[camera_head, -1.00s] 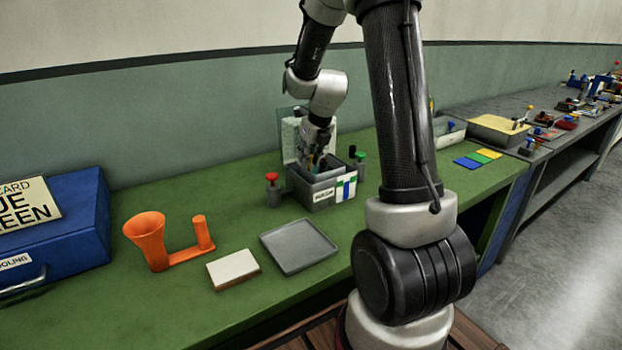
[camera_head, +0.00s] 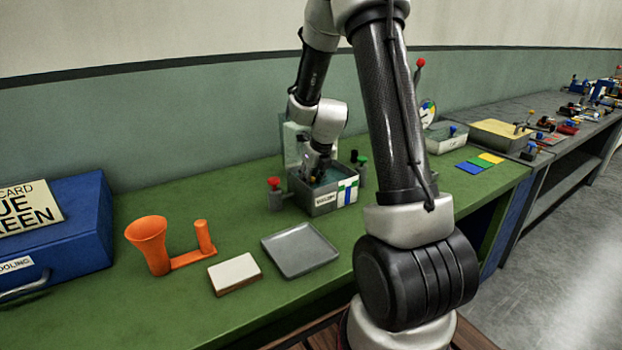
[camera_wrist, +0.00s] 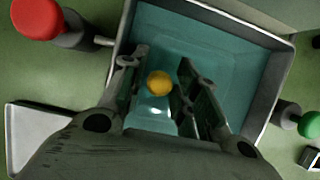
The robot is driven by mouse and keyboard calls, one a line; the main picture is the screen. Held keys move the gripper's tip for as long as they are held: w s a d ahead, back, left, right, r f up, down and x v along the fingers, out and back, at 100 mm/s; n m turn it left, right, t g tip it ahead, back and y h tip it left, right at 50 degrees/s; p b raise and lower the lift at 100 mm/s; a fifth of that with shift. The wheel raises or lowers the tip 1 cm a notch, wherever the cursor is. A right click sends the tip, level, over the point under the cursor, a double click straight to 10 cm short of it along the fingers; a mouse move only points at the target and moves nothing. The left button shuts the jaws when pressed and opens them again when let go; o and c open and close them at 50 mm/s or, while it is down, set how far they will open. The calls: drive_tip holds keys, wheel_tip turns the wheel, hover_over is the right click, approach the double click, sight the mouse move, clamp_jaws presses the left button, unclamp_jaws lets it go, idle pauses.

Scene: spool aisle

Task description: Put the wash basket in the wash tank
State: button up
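The wash tank (camera_head: 325,207) is a grey open box with a lettered front label, standing on the green bench. The wrist view shows its teal interior (camera_wrist: 215,50). My gripper (camera_wrist: 163,75) reaches down into the tank, its two fingers apart. A yellow ball-shaped knob (camera_wrist: 159,83) shows between the fingers, with small gaps on both sides. A pale patch lies just below the knob. I cannot make out the wash basket's body; whether the knob belongs to it is unclear. The head view shows my gripper (camera_head: 317,170) inside the tank opening.
A red knob (camera_head: 273,183) and a green knob (camera_head: 362,160) flank the tank. A clear panel stands behind it. A grey tray (camera_head: 299,249), a white-topped block (camera_head: 235,272), an orange funnel piece (camera_head: 150,243) and a blue case (camera_head: 65,235) are to the left and front.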

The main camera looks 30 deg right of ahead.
drive_tip(key=shift+r, duration=0.1)
drive_tip(key=s+a+r+n, duration=0.1)
drive_tip(key=s+r+n, duration=0.35)
drive_tip(key=r, duration=0.35)
drive_tip(key=s+a+r+n, duration=0.25)
drive_tip(key=s+r, duration=0.25)
drive_tip(key=r, duration=0.3)
drive_tip(key=s+a+r+n, duration=0.2)
drive_tip(key=s+n, duration=0.8)
drive_tip(key=n, duration=0.4)
drive_tip(key=s+a+r+n, duration=0.1)
drive_tip(key=s+r+n, duration=0.2)
drive_tip(key=s+n, duration=0.8)
drive_tip(key=n, duration=0.3)
drive_tip(key=shift+s+a+n, duration=0.25)
drive_tip(key=shift+a+n, duration=0.05)
drive_tip(key=shift+a, duration=0.05)
drive_tip(key=shift+c, duration=0.4)
